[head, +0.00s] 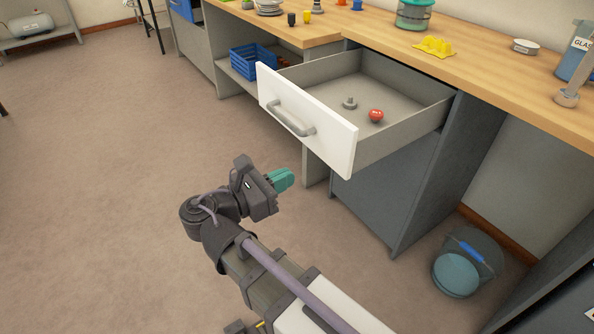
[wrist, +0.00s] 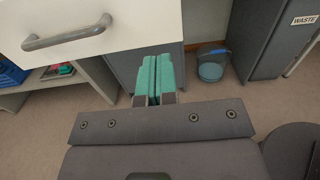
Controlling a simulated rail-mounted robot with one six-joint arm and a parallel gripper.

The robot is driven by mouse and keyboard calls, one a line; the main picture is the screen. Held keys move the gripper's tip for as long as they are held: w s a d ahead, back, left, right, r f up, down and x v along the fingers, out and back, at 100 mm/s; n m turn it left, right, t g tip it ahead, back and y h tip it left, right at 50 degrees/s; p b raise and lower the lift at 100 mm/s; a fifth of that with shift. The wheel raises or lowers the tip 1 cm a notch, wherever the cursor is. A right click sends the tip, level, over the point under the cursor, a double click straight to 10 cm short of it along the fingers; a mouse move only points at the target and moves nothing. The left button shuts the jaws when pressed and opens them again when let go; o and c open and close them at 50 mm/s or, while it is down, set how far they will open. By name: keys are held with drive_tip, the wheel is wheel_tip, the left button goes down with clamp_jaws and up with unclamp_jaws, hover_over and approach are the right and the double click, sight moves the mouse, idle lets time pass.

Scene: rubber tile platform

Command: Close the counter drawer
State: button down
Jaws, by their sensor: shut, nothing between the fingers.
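The counter drawer (head: 318,130) stands pulled out from under the wooden counter, with a white front and a grey bar handle (head: 291,118). Inside it lie a small grey knob-like part (head: 349,103) and a red one (head: 376,115). In the wrist view the drawer front (wrist: 130,25) and handle (wrist: 68,34) fill the upper left. My gripper (head: 282,179) has teal fingers, shut and empty, in front of the drawer and lower than its front panel.
The wooden counter (head: 480,75) carries a yellow piece (head: 434,46), a green-lidded jar (head: 413,14) and other items. A blue basket (head: 252,60) sits on a shelf left of the drawer. A bucket (head: 466,262) stands on the floor at right. The floor at left is clear.

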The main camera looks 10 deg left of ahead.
sight(338, 153)
drive_tip(key=x, duration=1.2)
drive_tip(key=shift+d, duration=0.1)
drive_tip(key=shift+w, duration=0.15)
